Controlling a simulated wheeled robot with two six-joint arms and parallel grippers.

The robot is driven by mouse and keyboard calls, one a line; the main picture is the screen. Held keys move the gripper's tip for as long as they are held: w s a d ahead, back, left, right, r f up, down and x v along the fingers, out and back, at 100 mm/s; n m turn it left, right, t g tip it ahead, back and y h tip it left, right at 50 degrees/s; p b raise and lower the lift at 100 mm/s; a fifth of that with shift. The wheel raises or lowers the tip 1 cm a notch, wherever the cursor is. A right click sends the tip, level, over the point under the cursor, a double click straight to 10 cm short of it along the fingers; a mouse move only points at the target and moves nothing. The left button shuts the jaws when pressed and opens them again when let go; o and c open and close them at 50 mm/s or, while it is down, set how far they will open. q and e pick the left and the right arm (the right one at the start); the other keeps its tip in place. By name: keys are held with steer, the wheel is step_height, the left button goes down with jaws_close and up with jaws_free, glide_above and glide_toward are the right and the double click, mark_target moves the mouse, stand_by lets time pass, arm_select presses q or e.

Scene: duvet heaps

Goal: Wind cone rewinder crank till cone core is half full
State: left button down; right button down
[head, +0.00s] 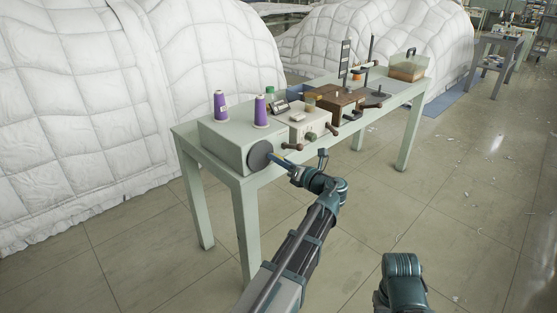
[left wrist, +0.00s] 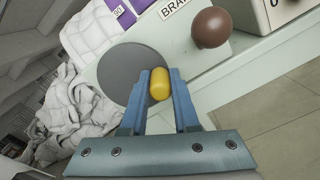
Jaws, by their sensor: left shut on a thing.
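The cone rewinder (head: 222,146) is a pale grey-green box at the near left end of the bench. Two purple yarn cones (head: 220,105) (head: 260,111) stand upright on it; I cannot tell which is the core being filled. A dark round crank disc (head: 259,155) is on its near end, and it shows large in the left wrist view (left wrist: 122,75). A yellow crank handle (left wrist: 159,84) stands out from the disc. My left gripper (head: 277,160) is at the disc, its blue fingers (left wrist: 160,98) shut on the handle. My right gripper is out of view.
The green bench (head: 190,139) carries a white box (head: 306,121) with brown knobs, a brown wooden box (head: 337,101) and a lidded case (head: 407,67) farther along. A brown ball knob (left wrist: 211,27) is close right of my left fingers. White duvet heaps (head: 80,100) rise behind; floor in front is clear.

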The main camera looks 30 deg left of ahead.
mark_target(266, 164)
arm_select(q)
steer(key=m, duration=0.2)
steer(key=f+m+b, duration=0.1)
steer(key=s+m, duration=0.1)
steer(key=m, duration=0.1)
steer(key=shift+a+f+m, duration=0.1)
steer(key=shift+f+m, duration=0.2)
steer(key=shift+f, duration=0.1)
steer(key=shift+s+a+f+m+b, duration=0.1)
steer(key=shift+s+f+m+b, duration=0.1)
steer(key=shift+m, duration=0.5)
steer(key=shift+s+a+f+m+b, duration=0.15)
steer(key=shift+m+b, duration=0.1)
steer(key=shift+m, duration=0.45)
steer(key=shift+s+d+f+m+b, duration=0.1)
steer(key=shift+s+m+b, duration=0.1)
steer(key=shift+m, duration=0.5)
steer(key=shift+a, duration=0.1)
steer(key=c, duration=0.7)
jaws_free()
steer(key=shift+o, duration=0.2)
steer(key=v, duration=1.3)
steer(key=shift+d, duration=0.4)
steer(key=shift+r, duration=0.1)
